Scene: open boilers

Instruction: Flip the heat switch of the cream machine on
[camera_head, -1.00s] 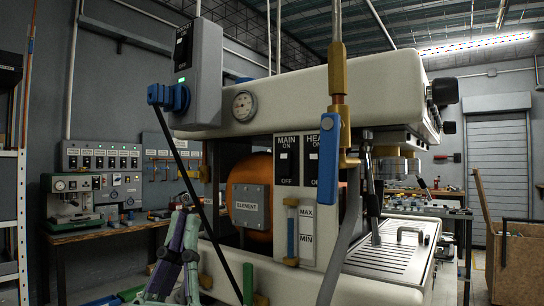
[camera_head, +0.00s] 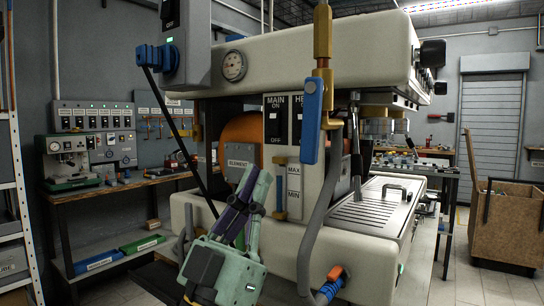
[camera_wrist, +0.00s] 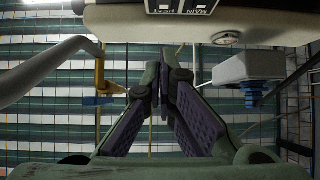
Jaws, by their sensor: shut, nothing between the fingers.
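The cream machine (camera_head: 340,62) fills the middle of the head view. Its front panel carries a black MAIN switch (camera_head: 276,118) and, to its right, the HEAT switch (camera_head: 298,118). A blue lever handle (camera_head: 312,120) covers part of the HEAT switch and its label. I cannot tell the HEAT switch's position. My gripper (camera_head: 259,182) is shut and empty, below and left of the switches, in front of the machine and apart from them. In the wrist view my gripper (camera_wrist: 160,62) points up toward the machine, and the panel's labels (camera_wrist: 180,8) show upside down at the top edge.
A grey hose (camera_head: 312,235) and a brass pipe (camera_head: 323,40) run beside the panel. A grey power box (camera_head: 185,45) with a green light hangs at upper left. A bench (camera_head: 110,187) stands left and a wooden crate (camera_head: 510,225) right. Floor shows between machine and crate.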

